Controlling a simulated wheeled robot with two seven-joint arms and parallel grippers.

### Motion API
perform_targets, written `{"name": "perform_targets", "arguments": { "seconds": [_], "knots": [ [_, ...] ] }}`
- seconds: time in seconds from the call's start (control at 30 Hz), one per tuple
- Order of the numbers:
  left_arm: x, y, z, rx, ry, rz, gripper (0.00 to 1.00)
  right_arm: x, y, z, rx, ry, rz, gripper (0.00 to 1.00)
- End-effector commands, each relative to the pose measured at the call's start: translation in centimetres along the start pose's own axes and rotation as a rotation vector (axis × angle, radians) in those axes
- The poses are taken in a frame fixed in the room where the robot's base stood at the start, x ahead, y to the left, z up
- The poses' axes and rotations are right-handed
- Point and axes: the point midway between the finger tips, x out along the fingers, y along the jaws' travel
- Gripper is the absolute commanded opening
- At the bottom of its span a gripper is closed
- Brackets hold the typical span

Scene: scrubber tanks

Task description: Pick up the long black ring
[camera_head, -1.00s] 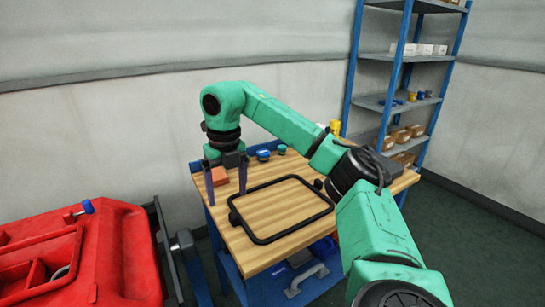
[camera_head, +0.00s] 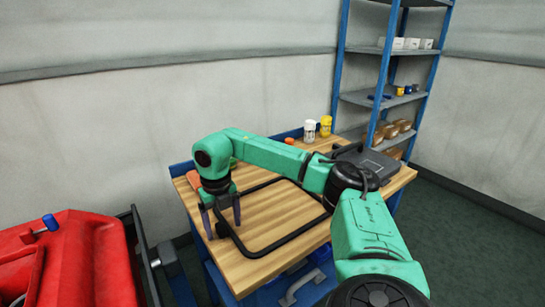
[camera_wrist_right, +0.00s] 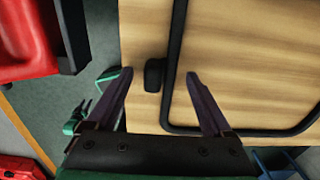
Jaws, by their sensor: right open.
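The long black ring is a large rounded-rectangle loop (camera_head: 290,238) lying flat on the wooden table. In the right wrist view its near side and left bar (camera_wrist_right: 174,50) show, with a small black tab (camera_wrist_right: 154,76) at the left bar. My right gripper (camera_head: 223,229) is open, pointing down over the ring's left side. In the wrist view its fingertips (camera_wrist_right: 160,75) lie either side of the tab and the left bar. Nothing is held; whether the fingers reach the ring's height I cannot tell. My right forearm hides part of the ring's right side. My left gripper is not in view.
The wooden tabletop (camera_head: 265,208) is clear inside the ring. A white can (camera_head: 310,131), a yellow can (camera_head: 326,126) and a dark case (camera_head: 370,165) stand toward the back. A red tank (camera_head: 90,262) is at the left. A blue-framed shelf (camera_head: 386,100) stands behind.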

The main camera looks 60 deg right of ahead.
Motion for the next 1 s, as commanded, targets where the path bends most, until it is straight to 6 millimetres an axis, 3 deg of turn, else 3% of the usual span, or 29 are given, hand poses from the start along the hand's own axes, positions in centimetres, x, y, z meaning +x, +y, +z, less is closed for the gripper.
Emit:
{"name": "perform_targets", "arguments": {
  "seconds": [0.2, 0.4, 0.43, 0.77, 0.87, 1.0],
  "knots": [
    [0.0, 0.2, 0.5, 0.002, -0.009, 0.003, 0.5, 0.3, 0.0, 0.0, 0.0, -0.001, 0.0, 0.85],
    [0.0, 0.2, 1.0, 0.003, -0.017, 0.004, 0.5, 0.3, 0.0, 0.0, 0.0, -0.001, 0.0, 0.09],
    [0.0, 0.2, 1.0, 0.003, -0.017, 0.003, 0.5, 0.3, 0.0, 0.0, 0.0, -0.001, 0.0, 0.0],
    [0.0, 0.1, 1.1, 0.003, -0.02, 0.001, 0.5, -0.1, 0.0, 0.1, 0.0, -0.002, 0.001, 0.0],
    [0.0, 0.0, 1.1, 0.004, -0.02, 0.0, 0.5, -1.2, 0.0, 0.1, 0.0, -0.004, 0.002, 0.0],
    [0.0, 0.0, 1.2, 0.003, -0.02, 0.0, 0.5, -4.3, 0.1, 0.2, 0.0, -0.007, 0.003, 0.0]
  ]
}}
